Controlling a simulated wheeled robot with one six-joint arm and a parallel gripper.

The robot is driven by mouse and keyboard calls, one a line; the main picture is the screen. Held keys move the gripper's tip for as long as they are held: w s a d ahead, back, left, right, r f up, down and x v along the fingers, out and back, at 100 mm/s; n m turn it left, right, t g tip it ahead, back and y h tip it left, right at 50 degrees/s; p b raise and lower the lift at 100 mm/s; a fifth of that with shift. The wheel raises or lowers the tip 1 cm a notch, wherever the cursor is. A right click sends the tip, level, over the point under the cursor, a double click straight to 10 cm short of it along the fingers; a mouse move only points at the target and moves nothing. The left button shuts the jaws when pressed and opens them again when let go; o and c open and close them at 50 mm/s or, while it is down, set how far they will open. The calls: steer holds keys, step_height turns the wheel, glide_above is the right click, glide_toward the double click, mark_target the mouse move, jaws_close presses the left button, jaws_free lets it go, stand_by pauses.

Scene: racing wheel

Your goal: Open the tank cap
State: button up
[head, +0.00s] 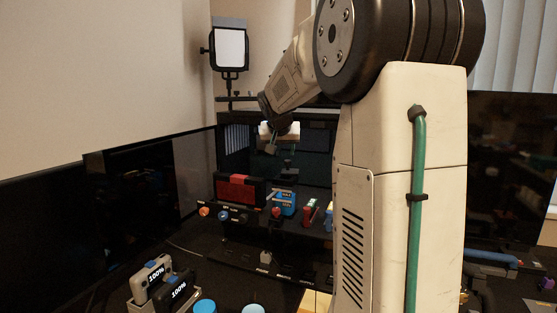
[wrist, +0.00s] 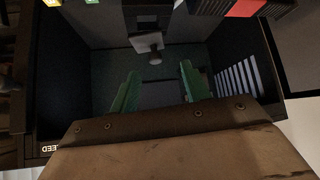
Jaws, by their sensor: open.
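I cannot pick out a tank cap for certain in either view. In the wrist view, a small pale grey piece (wrist: 147,42) with a round knob below it sits on a dark block at the top middle, beyond my fingertips. My gripper (wrist: 158,82) shows there as two green fingers, spread apart with nothing between them. In the head view my gripper (head: 271,147) hangs from the arm, pointing down, above the console in front of the dark screen. Part of the console is hidden behind my arm.
A red-topped black box (head: 240,188), a blue device (head: 285,202) and an orange knob (head: 204,211) sit on the console. Two battery packs marked 100% (head: 151,275) and blue round tops (head: 204,307) are at the front left. Dark monitors (head: 150,190) stand close around.

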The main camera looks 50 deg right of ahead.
mark_target(288, 161)
steer(key=shift+m, duration=0.3)
steer(key=w+d+f, duration=0.1)
steer(key=d, duration=0.1)
steer(key=w+d+f, duration=0.1)
steer(key=d+f, duration=0.1)
steer(key=d, duration=0.1)
steer(key=w+d+f, duration=0.2)
steer(key=shift+w+d+f, duration=0.1)
steer(key=shift+d+f, duration=0.1)
